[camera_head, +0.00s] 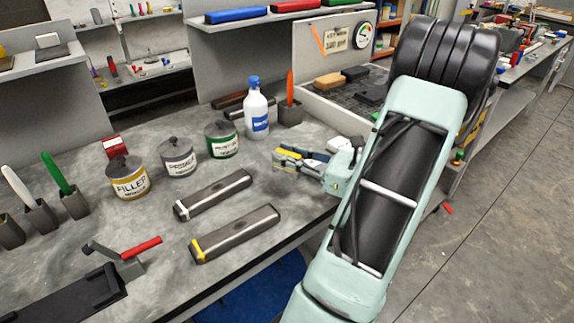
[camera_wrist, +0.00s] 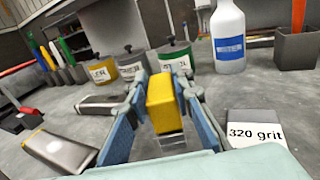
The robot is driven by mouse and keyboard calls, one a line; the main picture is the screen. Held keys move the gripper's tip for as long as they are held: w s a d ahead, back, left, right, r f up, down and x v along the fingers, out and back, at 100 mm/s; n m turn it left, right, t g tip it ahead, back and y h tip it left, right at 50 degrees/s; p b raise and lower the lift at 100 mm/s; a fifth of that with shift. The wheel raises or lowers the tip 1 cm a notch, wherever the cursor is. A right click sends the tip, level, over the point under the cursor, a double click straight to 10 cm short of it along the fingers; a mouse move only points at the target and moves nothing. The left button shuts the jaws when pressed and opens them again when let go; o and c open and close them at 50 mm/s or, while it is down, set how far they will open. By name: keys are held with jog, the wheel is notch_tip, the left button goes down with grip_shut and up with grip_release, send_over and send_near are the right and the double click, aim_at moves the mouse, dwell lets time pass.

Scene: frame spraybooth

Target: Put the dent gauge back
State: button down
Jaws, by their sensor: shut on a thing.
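My gripper (camera_head: 300,160) is over the right part of the grey bench, near its front edge. It is shut on a small yellow piece (camera_wrist: 162,101) with a grey, shiny lower end, upright between the fingers in the wrist view. I take this piece for the dent gauge, but its markings do not show. In the head view it is mostly hidden by the fingers. Whether its lower end touches the bench I cannot tell. Two long grey blocks, one white-ended (camera_head: 215,193) and one yellow-ended (camera_head: 236,232), lie left of my gripper.
Several labelled cans, including a filler can (camera_head: 126,178), stand behind the blocks. A white spray bottle (camera_head: 257,108) and a dark holder (camera_head: 289,112) stand behind my gripper. A "320 grit" label (camera_wrist: 254,134) lies right of the fingers. A grey tray (camera_head: 330,117) is at the back right.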

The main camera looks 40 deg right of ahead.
jog(key=shift+f, duration=1.5)
jog(key=shift+f, duration=0.1)
jog(key=shift+f+b, duration=0.15)
jog(key=shift+b, duration=0.2)
jog(key=c, duration=1.7)
grip_release()
jog(key=shift+r, duration=0.3)
jog(key=v, duration=1.2)
